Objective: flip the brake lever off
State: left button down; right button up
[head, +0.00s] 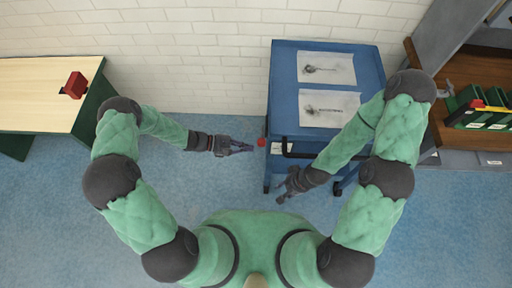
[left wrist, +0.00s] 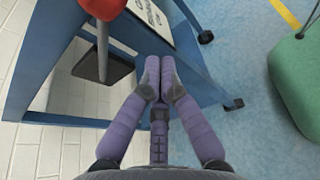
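The brake lever has a red knob (head: 261,142) at the left side of the blue cart (head: 284,88). In the left wrist view the red knob (left wrist: 104,8) tops a grey rod (left wrist: 102,45) that runs to a dark plate (left wrist: 103,67). My left gripper (head: 252,149) is just left of and below the knob. In the left wrist view its fingers (left wrist: 160,72) are together, empty, right of the rod and apart from it. My right gripper (head: 280,200) is below the cart's front edge; its finger gap is too small to judge.
Two printed sheets (head: 326,68) lie on the cart top, and a black handle (head: 290,154) is at its front. A wooden table (head: 40,95) with a red object (head: 74,85) stands left. A shelf with green bins (head: 490,118) is right. Blue floor between table and cart is clear.

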pick_arm(q)
jog(key=p+v, duration=0.1)
jog(key=v, duration=0.5)
jog(key=shift+a, duration=0.3)
jog(key=shift+r, duration=0.15)
jog(key=s+d+f+m+y, duration=0.1)
jog(key=s+f+m+y, duration=0.1)
jog(key=s+m+y, duration=0.3)
jog(key=s+d+f+m+y, duration=0.1)
jog(key=s+f+m+y, duration=0.2)
jog(key=s+m+y, duration=0.2)
jog(key=s+m, duration=0.3)
jog(key=s, duration=0.1)
jog(key=shift+s+m+g, duration=0.3)
jog(key=shift+m, duration=0.1)
